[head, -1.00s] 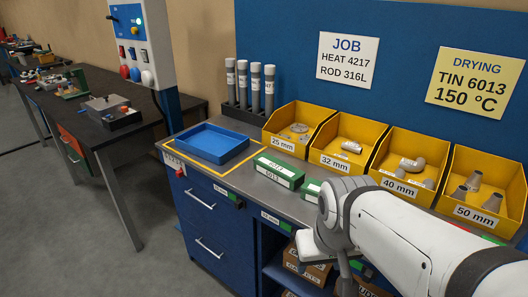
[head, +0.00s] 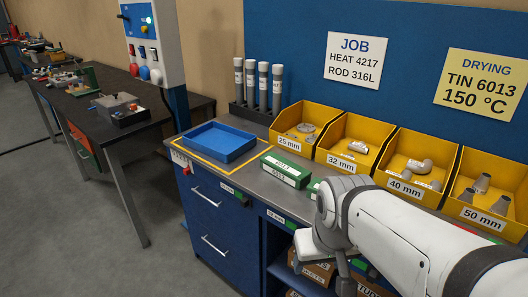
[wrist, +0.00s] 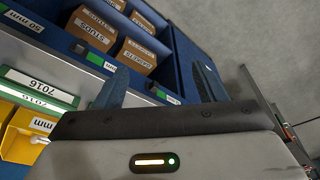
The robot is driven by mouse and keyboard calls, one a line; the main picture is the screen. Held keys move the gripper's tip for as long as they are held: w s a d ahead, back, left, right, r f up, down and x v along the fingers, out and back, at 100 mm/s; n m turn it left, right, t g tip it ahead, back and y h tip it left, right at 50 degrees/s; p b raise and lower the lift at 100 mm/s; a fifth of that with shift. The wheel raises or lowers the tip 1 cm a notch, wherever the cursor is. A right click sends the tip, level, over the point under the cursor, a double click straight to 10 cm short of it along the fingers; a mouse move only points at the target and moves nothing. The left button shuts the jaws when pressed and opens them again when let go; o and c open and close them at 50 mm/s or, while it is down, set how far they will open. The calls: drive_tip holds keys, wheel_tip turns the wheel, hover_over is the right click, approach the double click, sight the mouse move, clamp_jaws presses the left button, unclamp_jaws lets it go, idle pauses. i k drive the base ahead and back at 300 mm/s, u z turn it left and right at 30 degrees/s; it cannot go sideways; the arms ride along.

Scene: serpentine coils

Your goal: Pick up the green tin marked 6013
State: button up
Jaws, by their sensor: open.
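A green tin (head: 286,172) with white labels lies on the grey bench top in the head view, in front of the yellow bins. Its small label seems to read 6013. A second green tin (head: 313,188) lies to its right, mostly hidden behind my arm.
A blue tray (head: 220,141) sits inside a yellow outline left of the tin. Grey tubes (head: 264,88) stand in a rack behind. Yellow bins (head: 344,155) line the back of the bench. Cartons (wrist: 136,55) fill the shelf below. Floor at the left (head: 90,235) is clear.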

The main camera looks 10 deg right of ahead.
sight(294, 174)
drive_tip(key=u, duration=2.3)
drive_tip(key=i, duration=1.95)
drive_tip(key=z, duration=3.75)
drive_tip(key=i, duration=0.7)
